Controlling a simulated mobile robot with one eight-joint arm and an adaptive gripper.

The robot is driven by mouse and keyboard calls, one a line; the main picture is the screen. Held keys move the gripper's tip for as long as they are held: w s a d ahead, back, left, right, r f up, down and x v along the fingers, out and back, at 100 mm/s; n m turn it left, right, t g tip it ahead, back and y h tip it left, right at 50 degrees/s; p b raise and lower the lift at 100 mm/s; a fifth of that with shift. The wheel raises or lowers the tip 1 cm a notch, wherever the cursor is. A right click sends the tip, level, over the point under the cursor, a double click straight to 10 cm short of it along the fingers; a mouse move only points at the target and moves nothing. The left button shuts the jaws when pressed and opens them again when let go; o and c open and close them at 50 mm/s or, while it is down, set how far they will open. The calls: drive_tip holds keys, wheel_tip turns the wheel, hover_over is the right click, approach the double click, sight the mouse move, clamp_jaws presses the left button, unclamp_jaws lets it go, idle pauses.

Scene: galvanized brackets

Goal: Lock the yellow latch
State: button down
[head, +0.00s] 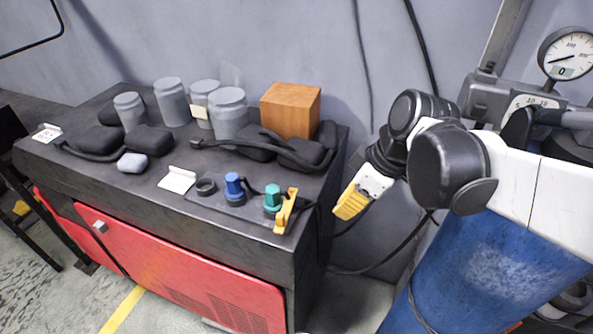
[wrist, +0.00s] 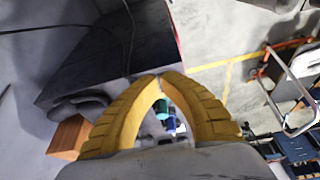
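The yellow latch (head: 286,211) is at the front right of the black bench top, beside a teal knob (head: 272,199). It stands up at a slant. My gripper (head: 348,206) has yellow fingers and hangs to the right of the latch, past the bench's right edge, apart from it. In the wrist view, the fingertips (wrist: 158,76) meet with nothing visible between them. The teal knob (wrist: 161,112) and a blue knob (wrist: 170,124) show through the gap behind the tips. I cannot make out the latch in the wrist view; the fingers may hide it.
A blue knob (head: 234,187) and a dark ring (head: 206,187) sit left of the latch. A wooden block (head: 290,111), grey jars (head: 228,113) and black pouches (head: 150,140) stand farther back. A blue cylinder (head: 490,275) is at the right. Cables hang behind the bench.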

sight(284, 222)
drive_tip(key=shift+w+a+f+n+g+y, duration=0.15)
drive_tip(key=shift+w+a+f+n, duration=0.3)
drive_tip(key=shift+a+f, duration=1)
drive_tip(key=shift+w+a+f+n+g+y, duration=0.15)
drive_tip(key=shift+w+a+f+n, duration=0.55)
drive_tip(key=shift+a, duration=1.1)
drive_tip(key=shift+w+a+f+n+g+y, duration=0.1)
drive_tip(key=shift+w+a+f+n+g, duration=0.15)
drive_tip(key=shift+a+f, duration=1.3)
drive_tip(key=shift+a+r, duration=0.1)
drive_tip(key=shift+r, duration=0.05)
drive_tip(key=shift+a+b, duration=0.5)
drive_tip(key=shift+a, duration=0.45)
drive_tip(key=shift+d, duration=0.25)
